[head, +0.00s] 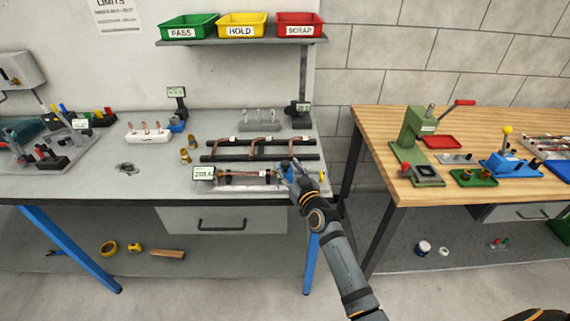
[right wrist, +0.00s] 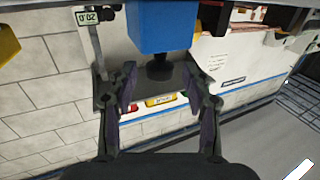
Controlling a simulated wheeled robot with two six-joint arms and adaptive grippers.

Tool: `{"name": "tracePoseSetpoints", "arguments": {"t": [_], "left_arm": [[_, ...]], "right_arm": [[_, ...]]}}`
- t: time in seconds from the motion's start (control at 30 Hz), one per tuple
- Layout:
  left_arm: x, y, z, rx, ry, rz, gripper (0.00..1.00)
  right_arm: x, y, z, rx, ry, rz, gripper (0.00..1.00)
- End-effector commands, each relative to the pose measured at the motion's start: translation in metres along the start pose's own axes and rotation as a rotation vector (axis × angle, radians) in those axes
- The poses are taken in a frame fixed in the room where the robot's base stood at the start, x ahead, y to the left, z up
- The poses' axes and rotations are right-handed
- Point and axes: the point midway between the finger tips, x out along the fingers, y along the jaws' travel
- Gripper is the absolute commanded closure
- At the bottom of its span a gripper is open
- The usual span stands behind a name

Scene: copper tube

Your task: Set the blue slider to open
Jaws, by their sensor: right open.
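The blue slider (head: 285,164) sits at the right end of a measuring fixture (head: 243,188) near the front edge of the grey bench, partly hidden by my gripper. In the right wrist view it is a large blue block (right wrist: 160,25) with a dark round knob (right wrist: 159,67) on it. My right gripper (head: 291,172) is at the slider in the head view. Contact cannot be told. My left gripper is not in view.
A small display (head: 205,173) stands left of the fixture. Dark rails with copper tubes (head: 260,142) lie just behind it. Green, yellow and red bins (head: 242,25) stand on a shelf above. A wooden bench (head: 365,150) with a green press stands right, across a gap.

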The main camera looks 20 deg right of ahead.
Motion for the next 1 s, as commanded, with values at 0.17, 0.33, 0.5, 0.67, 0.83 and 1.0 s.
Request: {"name": "tracePoseSetpoints", "arguments": {"t": [0.17, 0.33, 0.5, 0.67, 0.83, 1.0], "left_arm": [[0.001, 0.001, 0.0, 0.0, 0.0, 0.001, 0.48], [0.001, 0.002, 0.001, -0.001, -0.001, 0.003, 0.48], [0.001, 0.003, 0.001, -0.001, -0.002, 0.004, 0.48], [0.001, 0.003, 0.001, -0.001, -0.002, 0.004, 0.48], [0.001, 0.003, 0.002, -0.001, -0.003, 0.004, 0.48], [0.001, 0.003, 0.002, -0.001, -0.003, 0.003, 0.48]], "right_arm": [[0.021, 0.0, 0.0, 0.002, 0.0, 0.0, 0.5], [0.025, 0.0, 0.001, 0.001, -0.001, 0.0, 0.5], [0.025, 0.0, 0.001, 0.0, -0.001, 0.0, 0.53], [0.025, 0.0, 0.001, 0.0, -0.001, 0.0, 0.74], [0.025, 0.0, 0.001, 0.0, -0.001, 0.0, 0.98], [0.025, 0.0, 0.001, 0.0, -0.001, 0.0, 1.0]]}}
